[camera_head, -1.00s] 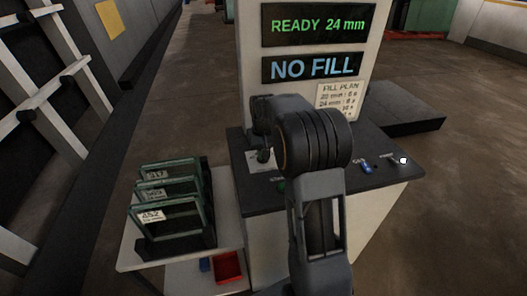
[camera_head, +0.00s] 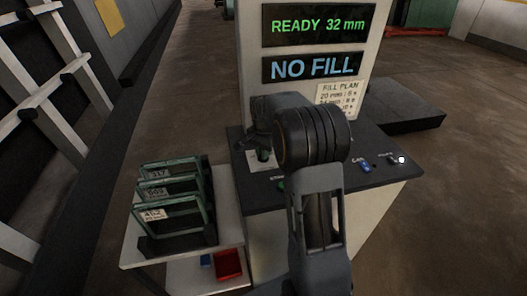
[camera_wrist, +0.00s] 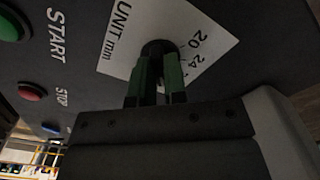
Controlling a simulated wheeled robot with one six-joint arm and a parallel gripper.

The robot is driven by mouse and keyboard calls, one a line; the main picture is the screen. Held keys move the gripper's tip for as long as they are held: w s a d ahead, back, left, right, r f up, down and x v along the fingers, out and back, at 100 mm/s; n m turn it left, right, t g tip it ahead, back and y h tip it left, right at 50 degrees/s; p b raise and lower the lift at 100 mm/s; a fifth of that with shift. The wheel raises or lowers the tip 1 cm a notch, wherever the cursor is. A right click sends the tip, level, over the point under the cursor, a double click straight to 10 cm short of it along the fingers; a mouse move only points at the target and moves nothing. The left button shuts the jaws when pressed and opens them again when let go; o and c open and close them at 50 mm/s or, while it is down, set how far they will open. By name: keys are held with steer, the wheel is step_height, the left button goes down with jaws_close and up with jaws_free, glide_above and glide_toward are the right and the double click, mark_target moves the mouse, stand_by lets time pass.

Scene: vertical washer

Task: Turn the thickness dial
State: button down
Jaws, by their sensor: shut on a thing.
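The thickness dial (camera_wrist: 160,47) is a dark round knob on a white plate (camera_wrist: 118,40) marked "UNIT mm", with 20 and 24 legible on its scale. My gripper (camera_wrist: 158,68), with green fingers, is shut on the dial; the fingers hide much of it. The upper display (camera_head: 318,25) on the white panel reads "READY 32 mm".
A green START button (camera_wrist: 10,25) and a red STOP button (camera_wrist: 32,92) lie near the dial. A rack of glass panes (camera_head: 172,205) stands on a side table at left.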

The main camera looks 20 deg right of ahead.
steer(key=shift+m, duration=1)
steer(key=c, duration=1.2)
jaws_free()
steer(key=shift+o, duration=0.2)
step_height(320, 180, up, 14)
